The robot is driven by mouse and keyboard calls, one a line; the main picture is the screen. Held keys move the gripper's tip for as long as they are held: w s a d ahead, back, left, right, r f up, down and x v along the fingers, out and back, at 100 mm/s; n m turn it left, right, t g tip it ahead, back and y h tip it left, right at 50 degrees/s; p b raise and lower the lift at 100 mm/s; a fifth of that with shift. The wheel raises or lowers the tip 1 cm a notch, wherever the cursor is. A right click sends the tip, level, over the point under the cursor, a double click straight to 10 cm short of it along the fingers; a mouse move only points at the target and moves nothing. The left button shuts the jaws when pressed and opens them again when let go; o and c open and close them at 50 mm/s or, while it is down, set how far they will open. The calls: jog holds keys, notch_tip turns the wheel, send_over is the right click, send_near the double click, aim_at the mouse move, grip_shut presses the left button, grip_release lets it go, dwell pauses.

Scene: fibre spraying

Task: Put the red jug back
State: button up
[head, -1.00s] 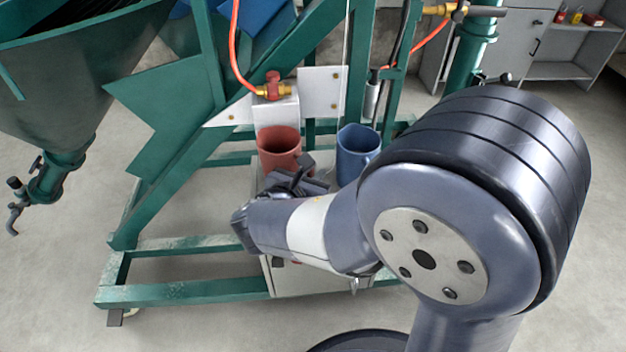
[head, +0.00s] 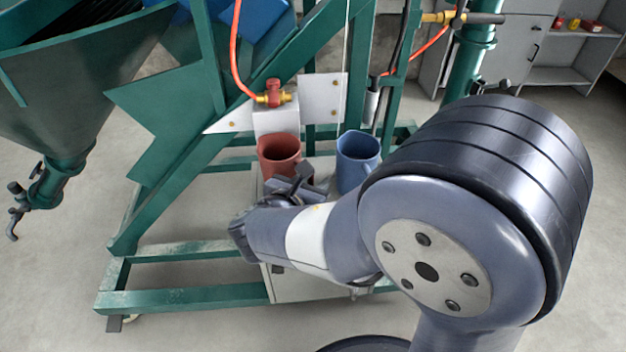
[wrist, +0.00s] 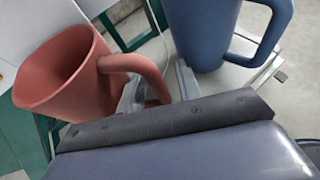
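The red jug (head: 279,157) stands upright on a light cabinet-like box (head: 310,283) below the white bracket. In the wrist view the red jug (wrist: 62,76) is at the left, with its handle (wrist: 156,76) reaching right toward my fingers. My gripper (head: 297,184) is low beside the jug, on its near right side. In the wrist view my gripper (wrist: 160,91) is open. One finger shows at the handle's loop and the other to the right of the handle, so the handle's outer part lies between them. A small gap shows at the right finger.
A blue jug (head: 357,163) stands close on the right; it also shows in the wrist view (wrist: 201,30). A red valve (head: 272,93) with an orange hose is above the red jug. The green frame (head: 185,291) surrounds the box, and a hopper (head: 75,90) is at left.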

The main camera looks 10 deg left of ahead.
jog(key=p+v, duration=0.3)
jog(key=v, duration=0.8)
jog(key=shift+s, duration=0.3)
jog(key=shift+a+r, duration=0.1)
jog(key=shift+r, duration=0.05)
